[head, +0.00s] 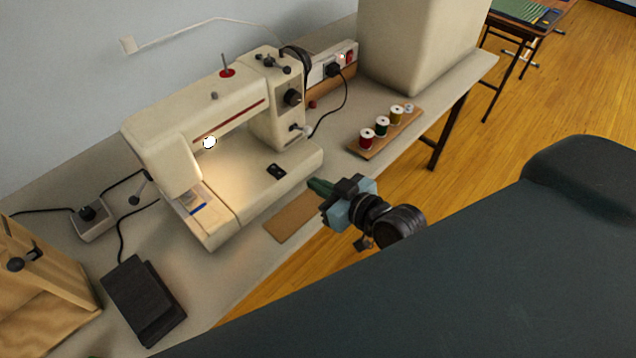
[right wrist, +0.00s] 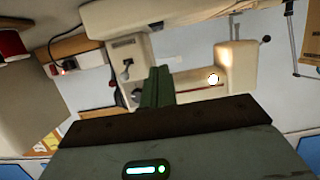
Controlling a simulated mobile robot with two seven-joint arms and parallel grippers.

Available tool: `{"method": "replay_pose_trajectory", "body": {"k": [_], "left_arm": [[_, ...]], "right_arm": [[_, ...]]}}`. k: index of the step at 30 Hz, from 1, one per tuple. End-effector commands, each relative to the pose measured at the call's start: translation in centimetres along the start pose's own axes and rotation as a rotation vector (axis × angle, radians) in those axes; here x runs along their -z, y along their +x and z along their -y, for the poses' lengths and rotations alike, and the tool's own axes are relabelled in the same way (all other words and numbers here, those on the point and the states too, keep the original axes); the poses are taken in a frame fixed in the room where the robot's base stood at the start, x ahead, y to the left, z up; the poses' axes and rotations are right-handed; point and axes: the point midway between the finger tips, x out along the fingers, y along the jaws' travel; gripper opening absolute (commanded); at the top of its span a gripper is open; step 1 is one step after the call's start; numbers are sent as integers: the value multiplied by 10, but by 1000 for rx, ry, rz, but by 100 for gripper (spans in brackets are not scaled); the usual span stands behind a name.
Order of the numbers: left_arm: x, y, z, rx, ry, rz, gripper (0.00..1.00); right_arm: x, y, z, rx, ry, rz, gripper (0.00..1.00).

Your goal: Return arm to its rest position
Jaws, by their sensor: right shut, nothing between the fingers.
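My right gripper (head: 318,186) is in the middle of the head view, in front of the sewing machine's right end and over the table's front edge. Its green fingers are shut with nothing between them; they also show shut in the right wrist view (right wrist: 158,86). The cream sewing machine (head: 235,190) stands on the table, its lamp lit; it also shows beyond the fingers in the right wrist view (right wrist: 235,68). I cannot tell whether the fingers touch the machine. My left gripper is not in view.
The grey table (head: 225,268) carries a black foot pedal (head: 146,300), a small control box (head: 92,220), a wooden piece (head: 40,285) and a brown board (head: 293,216). Several thread spools stand on a wooden tray (head: 362,151). A large cream box (head: 415,45) stands behind. Wooden floor (head: 560,95) is open at right.

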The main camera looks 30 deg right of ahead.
Motion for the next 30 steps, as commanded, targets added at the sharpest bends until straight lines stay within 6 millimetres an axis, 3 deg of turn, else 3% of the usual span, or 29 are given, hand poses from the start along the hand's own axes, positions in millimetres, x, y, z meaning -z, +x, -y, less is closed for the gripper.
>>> {"method": "replay_pose_trajectory", "body": {"k": [8,11,14,17,21,24,30], "left_arm": [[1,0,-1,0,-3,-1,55],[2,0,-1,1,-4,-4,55],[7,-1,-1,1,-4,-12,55],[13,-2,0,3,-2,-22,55],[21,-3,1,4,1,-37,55],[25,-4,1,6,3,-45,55],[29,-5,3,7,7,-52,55]], "right_arm": [[-1,0,0,0,0,1,0],[-12,-4,2,-7,7,23,0],[-45,-16,7,-25,28,80,0],[-94,-39,18,-53,55,169,0],[-166,-87,39,-90,86,301,0],[-206,-123,55,-107,100,383,0],[-251,-174,79,-119,111,482,0]]}}
